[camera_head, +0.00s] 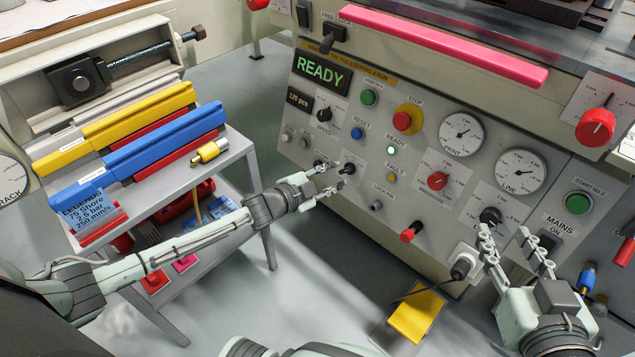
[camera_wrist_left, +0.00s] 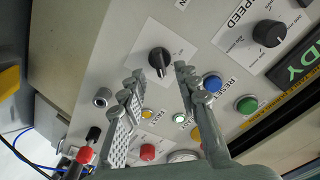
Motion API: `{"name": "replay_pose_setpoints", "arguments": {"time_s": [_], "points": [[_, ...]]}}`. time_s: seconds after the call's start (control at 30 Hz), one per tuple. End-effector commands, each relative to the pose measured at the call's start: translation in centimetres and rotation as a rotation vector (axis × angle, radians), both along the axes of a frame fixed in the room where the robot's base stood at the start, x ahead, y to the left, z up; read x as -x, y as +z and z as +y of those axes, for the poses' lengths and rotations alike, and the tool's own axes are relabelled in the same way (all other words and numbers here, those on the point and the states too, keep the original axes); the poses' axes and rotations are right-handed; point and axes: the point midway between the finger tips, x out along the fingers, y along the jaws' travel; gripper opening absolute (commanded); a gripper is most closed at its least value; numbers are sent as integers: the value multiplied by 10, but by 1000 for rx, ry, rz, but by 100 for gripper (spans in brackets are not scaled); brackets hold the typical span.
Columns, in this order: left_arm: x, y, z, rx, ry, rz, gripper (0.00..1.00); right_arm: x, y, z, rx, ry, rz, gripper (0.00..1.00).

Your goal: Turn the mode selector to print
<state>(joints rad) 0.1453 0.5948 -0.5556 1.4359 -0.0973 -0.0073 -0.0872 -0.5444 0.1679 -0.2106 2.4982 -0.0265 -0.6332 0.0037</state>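The mode selector appears to be the black knob on a white plate in the lower left of the grey panel; it shows in the head view (camera_head: 348,169) and the left wrist view (camera_wrist_left: 160,59). Its lettering is too small to read. My left gripper (camera_head: 333,178) is open, its fingers pointing at this knob. In the left wrist view the fingertips (camera_wrist_left: 159,73) lie either side of the knob's lower end; I cannot tell if they touch it. My right gripper (camera_head: 504,235) is open and empty, in front of another black knob (camera_head: 490,215) below the line gauge.
The panel carries a READY display (camera_head: 322,75), a speed knob (camera_head: 324,114), a blue reset button (camera_head: 357,133), a red stop button (camera_head: 402,121) and a red lever (camera_head: 411,232). A shelf cart (camera_head: 250,160) stands left.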

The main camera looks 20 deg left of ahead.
Motion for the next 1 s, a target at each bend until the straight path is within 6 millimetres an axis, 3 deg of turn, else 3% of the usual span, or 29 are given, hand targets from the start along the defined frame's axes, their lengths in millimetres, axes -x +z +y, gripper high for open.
{"name": "replay_pose_setpoints", "arguments": {"time_s": [0.2, 0.37, 0.8, 0.93, 1.0], "points": [[44, 12, 17, -2, -1, 3, 32, 0, 0, 0, -1, 0, 0, 40], [64, 19, 25, -1, -1, 2, 32, 0, 0, 0, -1, 0, 1, 40], [72, 23, 28, 0, -1, -1, 32, 0, 0, 0, -1, 0, 1, 40], [75, 28, 13, 36, -20, -20, 32, -3, 4, 2, -12, 3, -34, 40], [79, 38, -9, 96, -47, -51, 32, -7, 13, 5, -30, 8, -91, 40]]}}
